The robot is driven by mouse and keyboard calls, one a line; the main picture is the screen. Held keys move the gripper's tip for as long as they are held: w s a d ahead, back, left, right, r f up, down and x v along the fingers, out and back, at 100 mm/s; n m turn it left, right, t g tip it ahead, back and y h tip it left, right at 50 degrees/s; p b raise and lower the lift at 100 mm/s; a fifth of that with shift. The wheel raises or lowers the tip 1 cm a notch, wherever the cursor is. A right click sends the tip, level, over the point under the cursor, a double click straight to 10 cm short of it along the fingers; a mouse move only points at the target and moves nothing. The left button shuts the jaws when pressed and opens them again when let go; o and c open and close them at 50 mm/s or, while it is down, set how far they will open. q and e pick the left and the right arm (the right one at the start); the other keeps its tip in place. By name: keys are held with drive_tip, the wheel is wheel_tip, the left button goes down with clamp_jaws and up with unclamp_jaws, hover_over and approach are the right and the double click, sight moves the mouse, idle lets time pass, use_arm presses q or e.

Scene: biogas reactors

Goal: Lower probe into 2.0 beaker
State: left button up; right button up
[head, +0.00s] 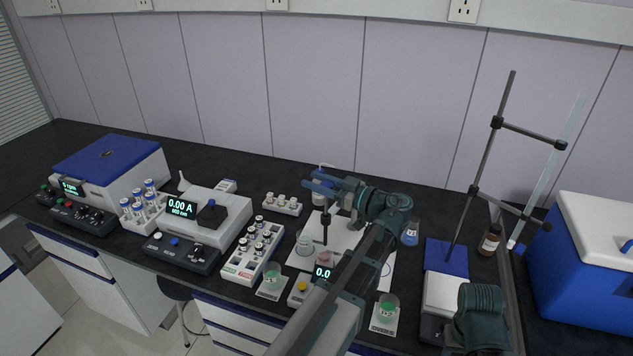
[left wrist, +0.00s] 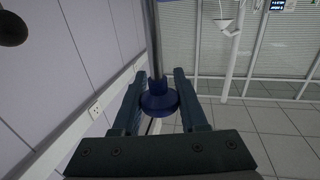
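My left gripper (head: 322,188) is over the middle of the bench, its fingers pointing left. In the left wrist view its two fingers (left wrist: 160,95) close on both sides of the dark blue cap of the probe (left wrist: 158,104), with a thin grey rod running up from it. In the head view a dark slim shaft (head: 325,230) hangs below the fingers. A clear beaker (head: 305,243) and a pinkish vessel (head: 325,258) stand below, near the meter reading 0.0 (head: 322,272). Beaker labels are too small to read.
Green-liquid beakers stand at front centre (head: 272,274) and front right (head: 386,309). A vial rack (head: 254,250) lies to the left. A blue flask (head: 410,235), brown bottle (head: 490,240), tall stand (head: 485,165) and blue cooler (head: 580,260) fill the right.

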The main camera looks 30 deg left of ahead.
use_arm(q)
clamp_jaws()
idle(1.0)
